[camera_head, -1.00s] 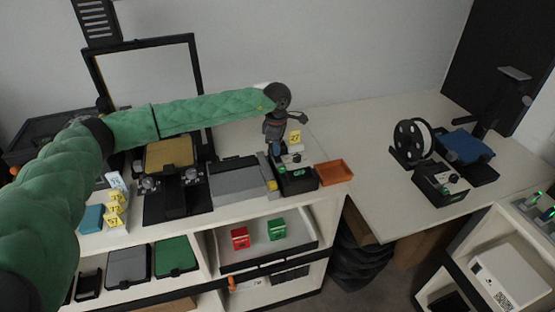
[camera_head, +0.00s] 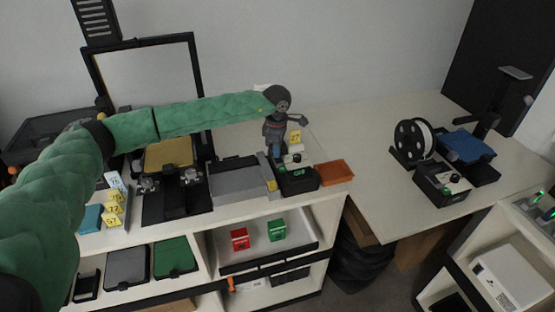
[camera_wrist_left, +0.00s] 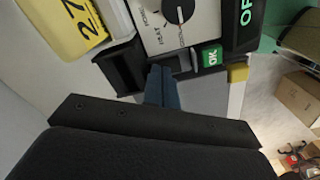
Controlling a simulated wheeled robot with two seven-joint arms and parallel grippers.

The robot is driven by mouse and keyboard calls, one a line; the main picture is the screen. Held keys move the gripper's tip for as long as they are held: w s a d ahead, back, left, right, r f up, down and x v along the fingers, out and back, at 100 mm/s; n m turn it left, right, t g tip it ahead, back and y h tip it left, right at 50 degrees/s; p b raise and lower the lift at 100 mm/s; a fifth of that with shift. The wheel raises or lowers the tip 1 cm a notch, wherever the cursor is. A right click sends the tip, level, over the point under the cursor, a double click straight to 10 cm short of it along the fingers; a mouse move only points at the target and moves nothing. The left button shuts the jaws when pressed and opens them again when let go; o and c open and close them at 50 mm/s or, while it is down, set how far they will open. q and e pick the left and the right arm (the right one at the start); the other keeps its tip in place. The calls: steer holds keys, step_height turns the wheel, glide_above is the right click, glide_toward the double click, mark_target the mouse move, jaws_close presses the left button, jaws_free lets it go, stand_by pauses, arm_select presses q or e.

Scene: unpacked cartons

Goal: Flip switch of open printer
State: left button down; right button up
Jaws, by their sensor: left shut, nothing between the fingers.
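The open printer stands on the left shelf unit, with a black frame (camera_head: 197,75) and a tan plate (camera_head: 169,153). Its black control box (camera_head: 298,181) is at the unit's right end. In the left wrist view, the box's pale panel shows a black dial (camera_wrist_left: 179,10), a green OK label (camera_wrist_left: 210,57) and a green OPEN sign (camera_wrist_left: 246,14). My left gripper (camera_head: 276,154) points down at the box. Its blue fingers, also in the left wrist view (camera_wrist_left: 161,72), are shut and empty, with tips at the dark slot beside the OK label. The fingers partly hide the switch area; contact is unclear. My right gripper is out of view.
A yellow 27 tag (camera_wrist_left: 76,24) stands close beside the box. An orange tray (camera_head: 335,172) lies to its right. Another printer with a white spool (camera_head: 414,140) and control box (camera_head: 441,186) is on the right table. The table between is clear.

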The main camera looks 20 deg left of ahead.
arm_select(q)
steer(key=shift+f, duration=0.15)
steer(key=shift+r, duration=3.5)
